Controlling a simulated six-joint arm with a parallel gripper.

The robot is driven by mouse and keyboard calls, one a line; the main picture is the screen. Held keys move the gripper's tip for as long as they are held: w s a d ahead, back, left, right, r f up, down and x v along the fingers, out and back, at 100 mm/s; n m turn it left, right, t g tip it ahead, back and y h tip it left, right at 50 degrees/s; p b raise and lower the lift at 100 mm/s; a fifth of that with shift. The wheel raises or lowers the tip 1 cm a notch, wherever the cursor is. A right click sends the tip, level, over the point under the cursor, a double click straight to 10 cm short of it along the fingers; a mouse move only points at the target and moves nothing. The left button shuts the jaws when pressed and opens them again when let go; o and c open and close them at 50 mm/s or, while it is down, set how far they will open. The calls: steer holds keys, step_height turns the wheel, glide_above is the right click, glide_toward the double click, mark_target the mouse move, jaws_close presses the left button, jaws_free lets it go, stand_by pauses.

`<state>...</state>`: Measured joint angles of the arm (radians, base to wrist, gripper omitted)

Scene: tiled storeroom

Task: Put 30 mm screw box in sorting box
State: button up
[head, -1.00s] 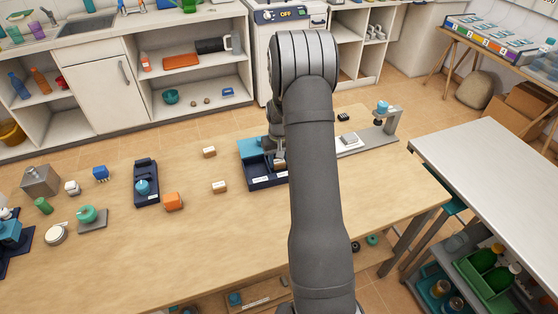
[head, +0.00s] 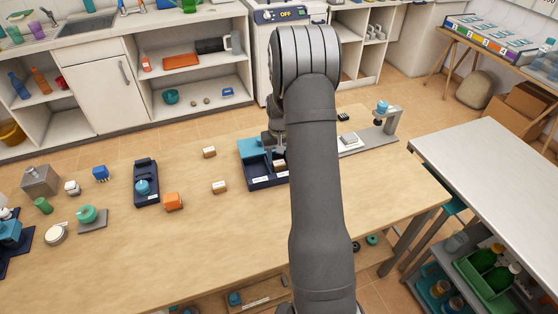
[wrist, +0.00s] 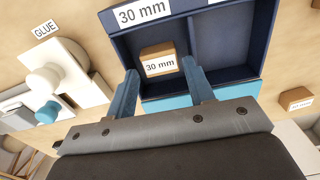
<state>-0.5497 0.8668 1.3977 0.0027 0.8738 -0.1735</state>
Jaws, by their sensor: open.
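The 30 mm screw box (wrist: 158,62), a small brown box with a white "30 mm" label, sits inside the sorting box (wrist: 262,50). It is in the compartment whose outer label reads "30 mm". In the head view the screw box (head: 279,163) shows in the dark blue sorting box (head: 268,184), partly beside my arm. My gripper (wrist: 160,68) is open above that compartment; its two blue fingers stand apart on either side of the screw box and do not appear to hold it. In the head view the fingertips are hard to make out.
Two other small brown boxes lie left of the sorting box, one farther back (head: 209,152) and one nearer (head: 219,187). An orange block (head: 173,201) and a dark stand (head: 146,185) are farther left. A device on a grey base (head: 378,137) stands to the right.

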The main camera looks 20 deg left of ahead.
step_height(320, 180, up, 10)
steer(key=shift+f, duration=0.25)
step_height(320, 180, down, 12)
steer(key=shift+f, duration=0.1)
steer(key=shift+r, duration=1.8)
